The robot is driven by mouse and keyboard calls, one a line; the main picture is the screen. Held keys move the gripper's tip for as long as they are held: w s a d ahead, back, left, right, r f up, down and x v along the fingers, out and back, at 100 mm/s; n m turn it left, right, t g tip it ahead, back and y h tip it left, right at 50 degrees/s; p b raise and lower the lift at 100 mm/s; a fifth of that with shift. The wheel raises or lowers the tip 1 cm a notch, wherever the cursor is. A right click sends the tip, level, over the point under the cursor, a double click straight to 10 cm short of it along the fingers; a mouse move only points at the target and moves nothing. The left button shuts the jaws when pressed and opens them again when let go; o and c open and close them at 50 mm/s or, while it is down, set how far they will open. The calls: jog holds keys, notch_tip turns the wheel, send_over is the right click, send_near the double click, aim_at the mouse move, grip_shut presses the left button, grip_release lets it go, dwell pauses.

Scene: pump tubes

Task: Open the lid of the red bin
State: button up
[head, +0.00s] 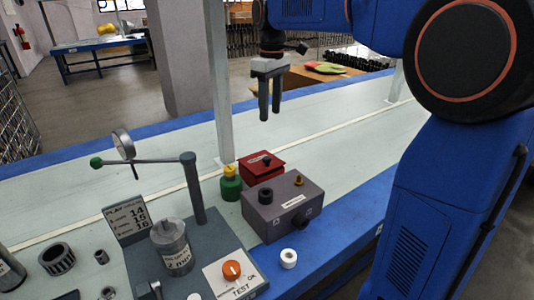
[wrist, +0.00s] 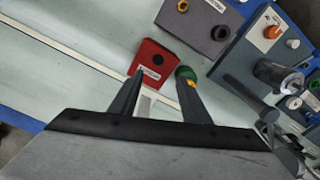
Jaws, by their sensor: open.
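The red bin (head: 258,172) is a small red box on the bench, just behind the grey-purple box. It has a pale label and a black knob (head: 267,160) on top, and its lid looks shut. In the wrist view the red bin (wrist: 153,72) shows just beyond my fingertips, with its knob (wrist: 159,57) near the middle of the top. My gripper (head: 270,115) is open and empty, pointing down above the bench. It is higher than the bin and apart from it.
A green-and-yellow bottle-like object (head: 231,184) stands left of the bin, near a pale upright post (head: 222,90). The grey-purple box (head: 284,208) is in front. A dial gauge (head: 123,144) on an arm stands left. The bench behind the bin is clear.

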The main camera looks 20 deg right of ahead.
aim_at(267, 158)
jog(key=f, duration=0.5)
jog(key=w+f, duration=0.1)
jog(key=f, duration=1.1)
jog(key=shift+w+a+f, duration=0.1)
jog(key=shift+w+a, duration=0.1)
jog(key=shift+a, duration=0.1)
jog(key=shift+c, duration=0.3)
grip_shut()
jog(key=shift+w+a+r+g+h, duration=0.25)
jog(key=shift+w+r+g+h, duration=0.15)
jog(key=shift+w+r+g, duration=0.65)
jog(key=shift+w+a+r+g+h, duration=0.35)
jog(key=shift+w+r+g, duration=0.4)
jog(key=shift+g, duration=0.6)
jog(key=shift+s+d+r, duration=0.1)
jog(key=shift+s, duration=0.05)
jog(key=shift+o, duration=0.3)
grip_release()
